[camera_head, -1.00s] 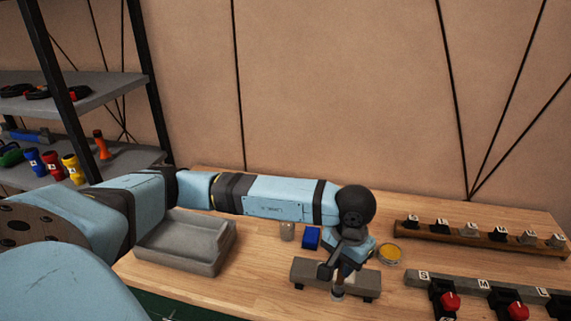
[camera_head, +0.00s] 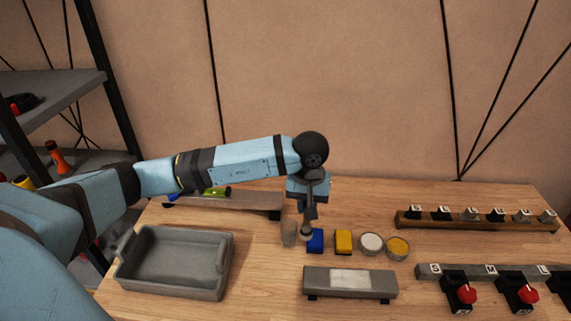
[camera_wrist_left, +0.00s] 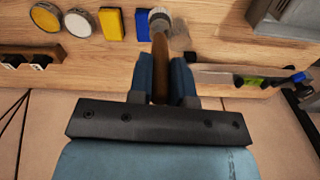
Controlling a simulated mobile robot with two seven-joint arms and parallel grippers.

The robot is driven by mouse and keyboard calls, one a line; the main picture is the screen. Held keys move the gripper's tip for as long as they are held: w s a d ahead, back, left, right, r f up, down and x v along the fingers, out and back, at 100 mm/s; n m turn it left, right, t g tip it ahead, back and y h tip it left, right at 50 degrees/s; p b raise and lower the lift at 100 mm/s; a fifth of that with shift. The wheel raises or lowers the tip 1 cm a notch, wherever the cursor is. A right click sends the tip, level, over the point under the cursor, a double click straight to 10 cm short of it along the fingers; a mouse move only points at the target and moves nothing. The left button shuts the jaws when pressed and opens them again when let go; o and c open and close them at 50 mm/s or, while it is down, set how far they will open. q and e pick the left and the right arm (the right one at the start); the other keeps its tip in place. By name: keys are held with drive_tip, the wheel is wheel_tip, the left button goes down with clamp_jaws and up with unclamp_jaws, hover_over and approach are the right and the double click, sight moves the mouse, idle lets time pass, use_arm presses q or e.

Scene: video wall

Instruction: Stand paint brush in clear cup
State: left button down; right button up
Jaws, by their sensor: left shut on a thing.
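My left gripper (camera_head: 309,211) points down and is shut on the paint brush (camera_head: 307,234). In the left wrist view the brown brush handle (camera_wrist_left: 160,62) sits between the two blue fingers, with the pale brush end (camera_wrist_left: 160,17) beyond them. The clear cup (camera_head: 289,232) stands on the table just left of the brush. It shows faintly in the left wrist view (camera_wrist_left: 182,38), right beside the brush. The brush is outside the cup as far as I can tell; the exact gap is unclear. My right gripper is not in view.
Blue block (camera_head: 315,241), yellow block (camera_head: 343,242), white tin (camera_head: 371,243) and yellow tin (camera_head: 398,247) stand in a row to the right. A grey stand (camera_head: 316,284) is in front. A grey tray (camera_head: 180,286) lies left; a rack with a green item (camera_head: 216,192) is behind.

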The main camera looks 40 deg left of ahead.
use_arm(q)
drive_tip(key=w+a+r+n+p, duration=0.25)
drive_tip(key=w+a+n, duration=0.3)
drive_tip(key=a, duration=0.35)
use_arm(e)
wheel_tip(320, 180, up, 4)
use_arm(q)
wheel_tip(320, 180, down, 13)
drive_tip(key=n+b, duration=0.1)
drive_tip(key=b, duration=0.7)
drive_tip(key=shift+s+f, duration=0.15)
drive_tip(key=shift+f, duration=0.05)
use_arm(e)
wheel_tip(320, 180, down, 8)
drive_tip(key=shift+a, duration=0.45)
use_arm(q)
drive_tip(key=c, duration=1)
unclamp_jaws()
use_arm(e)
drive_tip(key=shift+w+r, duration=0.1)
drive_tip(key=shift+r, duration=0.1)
